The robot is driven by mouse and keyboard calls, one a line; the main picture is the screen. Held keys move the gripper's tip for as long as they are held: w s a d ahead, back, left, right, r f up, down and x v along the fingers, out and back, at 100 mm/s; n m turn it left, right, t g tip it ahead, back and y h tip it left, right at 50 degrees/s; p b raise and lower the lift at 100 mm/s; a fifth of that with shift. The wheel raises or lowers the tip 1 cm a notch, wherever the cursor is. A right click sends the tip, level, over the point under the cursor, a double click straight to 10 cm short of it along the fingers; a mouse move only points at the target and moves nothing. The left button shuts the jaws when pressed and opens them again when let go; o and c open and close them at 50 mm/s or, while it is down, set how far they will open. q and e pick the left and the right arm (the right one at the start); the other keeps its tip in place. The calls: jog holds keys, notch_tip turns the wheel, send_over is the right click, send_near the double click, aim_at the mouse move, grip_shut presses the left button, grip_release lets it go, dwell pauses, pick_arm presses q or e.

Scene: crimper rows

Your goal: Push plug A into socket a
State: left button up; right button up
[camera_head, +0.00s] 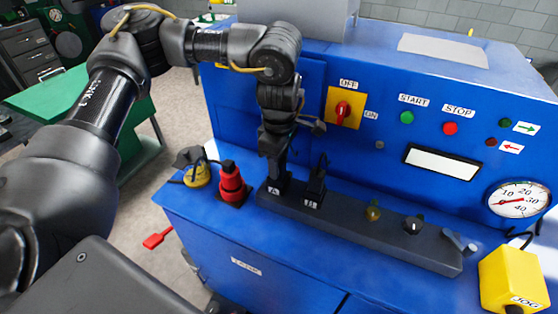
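A black plug or block marked A (275,188) stands at the left end of the dark grey bar (340,222) on the blue machine's ledge. My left gripper (273,165) points down right at its top. The dark fingers merge with the black part, so I cannot tell whether they are shut on it. A similar black piece (315,185) with a pale label stands just to the right, apart from the gripper. The socket a is not distinguishable; any opening under the A piece is hidden. My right gripper is not in view.
A red stacked knob (231,184) and a yellow-and-black part (198,174) stand left of the bar. Small knobs (412,224) sit along its right part. A yellow JOG box (514,280) stands at far right. The panel with a yellow-red switch (343,108) rises behind.

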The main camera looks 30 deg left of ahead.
pick_arm(q)
jog(key=shift+o, duration=1.2)
jog(key=shift+r, duration=0.1)
jog(key=shift+w+r, duration=0.1)
jog(key=shift+r, duration=0.3)
notch_tip(320, 180, up, 10)
jog(key=b, duration=0.2)
jog(key=shift+f, duration=0.1)
